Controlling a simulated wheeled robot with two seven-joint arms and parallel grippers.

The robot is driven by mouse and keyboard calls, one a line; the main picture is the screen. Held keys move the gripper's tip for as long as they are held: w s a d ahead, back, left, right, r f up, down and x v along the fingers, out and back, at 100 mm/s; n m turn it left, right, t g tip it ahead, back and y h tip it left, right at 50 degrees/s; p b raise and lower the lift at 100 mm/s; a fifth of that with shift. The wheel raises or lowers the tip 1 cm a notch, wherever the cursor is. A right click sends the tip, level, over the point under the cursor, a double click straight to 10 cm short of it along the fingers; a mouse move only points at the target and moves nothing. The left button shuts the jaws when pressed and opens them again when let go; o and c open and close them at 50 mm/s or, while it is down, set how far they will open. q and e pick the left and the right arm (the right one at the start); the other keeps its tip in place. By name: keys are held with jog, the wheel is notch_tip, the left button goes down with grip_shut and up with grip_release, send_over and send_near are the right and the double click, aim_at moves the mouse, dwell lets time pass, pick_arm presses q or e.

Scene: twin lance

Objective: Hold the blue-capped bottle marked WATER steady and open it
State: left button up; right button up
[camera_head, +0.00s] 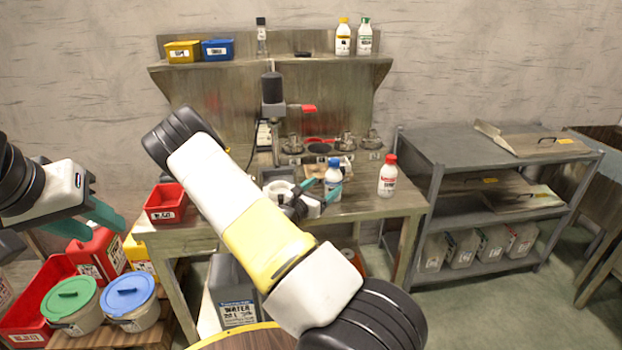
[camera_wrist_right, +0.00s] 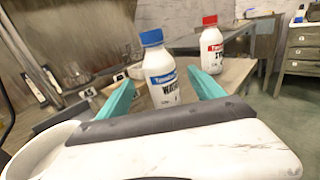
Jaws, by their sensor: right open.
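The white bottle with a blue cap and a blue label band (camera_head: 333,178) stands upright on the workbench. In the right wrist view the bottle (camera_wrist_right: 162,78) shows part of the word WATER and stands between the two teal fingers, with gaps at both sides. My right gripper (camera_head: 321,189) is open around or just in front of the bottle; I cannot tell how deep the bottle sits. My left gripper (camera_head: 88,221) is empty at the far left, its teal fingers apart, well away from the bottle.
A red-capped bottle (camera_head: 387,177) stands right of the blue-capped one. A red bin (camera_head: 166,203) sits at the bench's left end. Metal parts (camera_head: 345,140) and a black-headed stand (camera_head: 272,88) are behind. My right arm covers the bench's left middle. Grey shelves (camera_head: 470,150) stand at right.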

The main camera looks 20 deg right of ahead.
aim_at(334, 177)
jog(key=x, duration=0.6)
jog(key=shift+w+d+r, duration=0.15)
jog(key=shift+w+d, duration=0.1)
jog(key=shift+d, duration=0.1)
grip_shut()
